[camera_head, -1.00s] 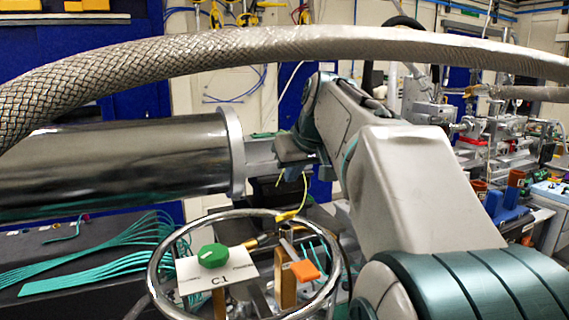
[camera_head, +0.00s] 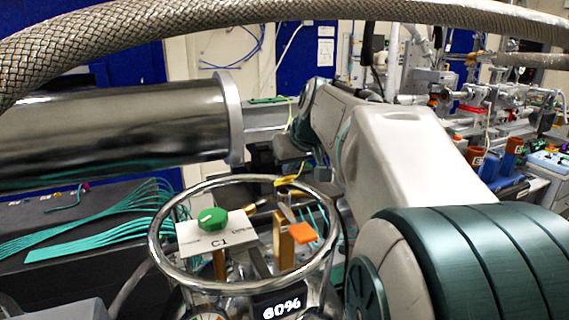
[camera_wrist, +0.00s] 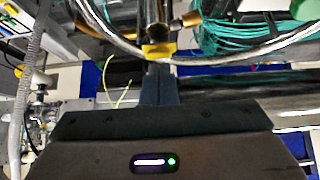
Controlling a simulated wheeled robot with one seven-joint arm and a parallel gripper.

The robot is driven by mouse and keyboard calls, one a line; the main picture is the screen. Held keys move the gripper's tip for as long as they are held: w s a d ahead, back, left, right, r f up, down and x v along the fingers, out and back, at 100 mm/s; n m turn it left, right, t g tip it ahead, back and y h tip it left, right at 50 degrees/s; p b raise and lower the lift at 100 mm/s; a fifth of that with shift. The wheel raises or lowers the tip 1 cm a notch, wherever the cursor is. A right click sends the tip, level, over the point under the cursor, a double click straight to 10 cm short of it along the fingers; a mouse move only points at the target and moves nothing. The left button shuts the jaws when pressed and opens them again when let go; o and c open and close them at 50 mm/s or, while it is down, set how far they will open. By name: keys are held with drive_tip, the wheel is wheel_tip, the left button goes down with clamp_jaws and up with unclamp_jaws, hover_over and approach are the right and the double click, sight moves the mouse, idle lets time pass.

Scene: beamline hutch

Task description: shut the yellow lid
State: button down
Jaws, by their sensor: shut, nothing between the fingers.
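A small yellow piece (camera_head: 290,181), which looks like the yellow lid, shows just behind the far rim of a round metal ring in the head view. In the wrist view the yellow piece (camera_wrist: 158,50) sits right beyond my fingertips, in front of a metal tube. My gripper (camera_wrist: 158,68) is shut with nothing between its fingers. Its tips appear close to the yellow piece or touching it; I cannot tell which. In the head view my arm reaches over to the far side of the ring, and the fingertips are hard to make out. Whether the lid stands open is unclear.
The metal ring (camera_head: 159,258) surrounds a green knob (camera_head: 212,218), a white C1 card (camera_head: 202,237) and an orange tab (camera_head: 302,232). A percentage display (camera_head: 281,307) is below. A braided hose (camera_head: 120,30) crosses above a large metal cylinder (camera_head: 110,130). Teal cables lie left.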

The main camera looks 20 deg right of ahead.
drive_tip(key=shift+f+b, duration=0.15)
drive_tip(key=shift+b, duration=0.15)
drive_tip(key=shift+s+f+b, duration=0.1)
drive_tip(key=shift+b, duration=0.3)
drive_tip(key=shift+s+b, duration=0.1)
drive_tip(key=shift+b, duration=0.2)
drive_tip(key=shift+s+f+t+b, duration=0.15)
drive_tip(key=shift+t+b, duration=0.35)
drive_tip(key=shift+b, duration=0.35)
drive_tip(key=s+f+t+b, duration=0.1)
drive_tip(key=b, duration=0.5)
drive_tip(key=f+t+b, duration=0.1)
drive_tip(key=t+b, duration=0.1)
drive_tip(key=b, duration=0.4)
drive_tip(key=s+f+t+b, duration=0.1)
drive_tip(key=f+t+b, duration=0.1)
drive_tip(key=b, duration=0.4)
drive_tip(key=shift+s+f+b, duration=0.1)
drive_tip(key=shift+s+b, duration=0.2)
drive_tip(key=shift+s+f+b, duration=0.1)
drive_tip(key=shift+f+b, duration=0.2)
drive_tip(key=shift+b, duration=0.35)
